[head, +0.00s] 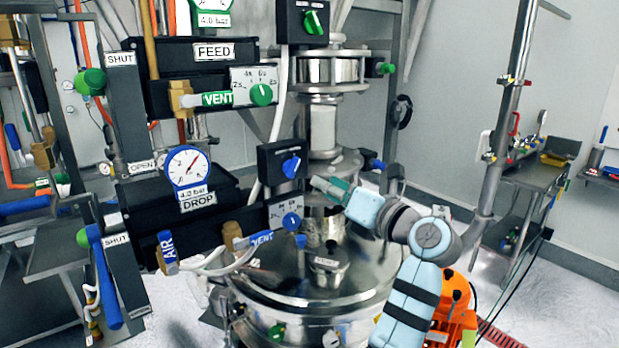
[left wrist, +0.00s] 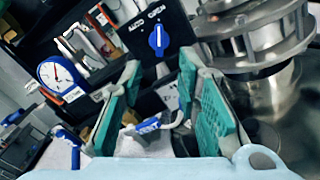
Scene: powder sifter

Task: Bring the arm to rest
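My left gripper (head: 329,187) is in front of the steel column at the middle of the head view, to the right of a black switch box (head: 270,158) with a blue knob (head: 291,167). In the left wrist view its green-padded fingers (left wrist: 160,68) stand wide apart with nothing held between them. The blue knob (left wrist: 158,41) shows beyond the fingertips, apart from them. My left arm (head: 412,285) rises from the bottom and bends left at a rounded joint. My right gripper is in neither view.
The DROP gauge (head: 188,167) and a blue VENT handle (head: 261,238) are left of the gripper. A steel vessel lid (head: 270,285) lies below it. An orange machine (head: 455,320) stands right of the arm.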

